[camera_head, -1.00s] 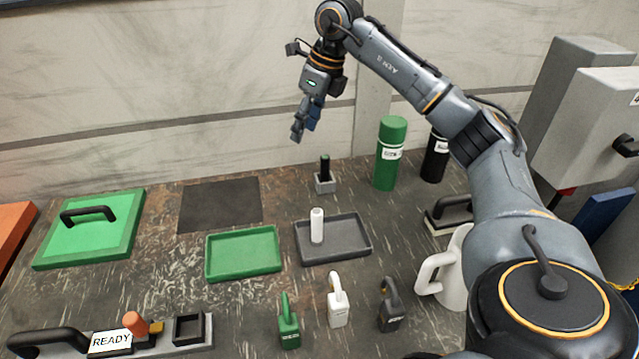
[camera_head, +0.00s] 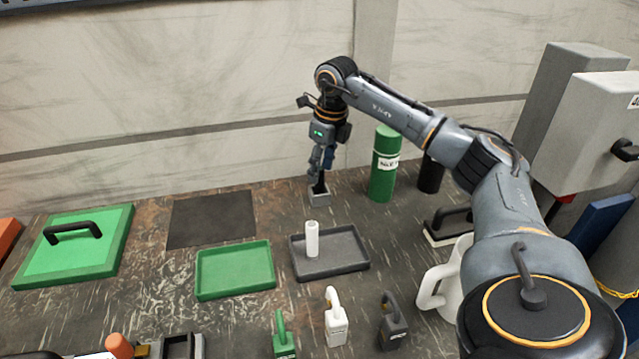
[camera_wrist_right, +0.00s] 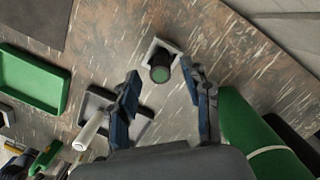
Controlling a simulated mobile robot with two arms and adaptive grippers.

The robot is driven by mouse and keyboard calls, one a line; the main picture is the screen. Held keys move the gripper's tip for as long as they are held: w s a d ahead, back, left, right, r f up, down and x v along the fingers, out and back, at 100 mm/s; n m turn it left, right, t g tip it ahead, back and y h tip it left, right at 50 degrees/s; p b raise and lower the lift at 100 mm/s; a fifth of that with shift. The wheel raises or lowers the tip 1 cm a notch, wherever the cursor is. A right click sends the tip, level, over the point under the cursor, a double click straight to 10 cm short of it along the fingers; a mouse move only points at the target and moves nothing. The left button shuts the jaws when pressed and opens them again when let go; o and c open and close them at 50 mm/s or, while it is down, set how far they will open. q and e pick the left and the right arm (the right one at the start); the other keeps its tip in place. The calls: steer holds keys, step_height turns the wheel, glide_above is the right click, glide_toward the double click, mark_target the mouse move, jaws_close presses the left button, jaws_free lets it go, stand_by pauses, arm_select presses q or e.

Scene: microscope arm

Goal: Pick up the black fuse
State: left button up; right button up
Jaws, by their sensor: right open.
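The black fuse (camera_head: 319,187) stands upright in a small grey square holder (camera_head: 319,200) at the back of the table. In the right wrist view the fuse (camera_wrist_right: 159,66) shows its round end with a greenish face, and the pale holder (camera_wrist_right: 154,47) frames it. My right gripper (camera_head: 320,172) points down over the fuse and hides part of it. In the wrist view its two blue fingers (camera_wrist_right: 163,76) are spread, one on each side of the fuse, with gaps showing. My left gripper is not in view.
A tall green cylinder (camera_head: 384,170) stands close right of my right gripper, with a black one (camera_head: 430,176) beyond. A grey tray (camera_head: 345,262) holding a white cylinder (camera_head: 312,238) lies in front. A green tray (camera_head: 235,284) and dark mat (camera_head: 211,219) lie left.

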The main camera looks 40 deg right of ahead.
mark_target(320, 184)
steer(key=f, duration=0.3)
steer(key=shift+w+f, duration=0.2)
steer(key=shift+w, duration=0.15)
steer(key=shift+c, duration=0.4)
jaws_close()
steer(key=shift+r, duration=0.15)
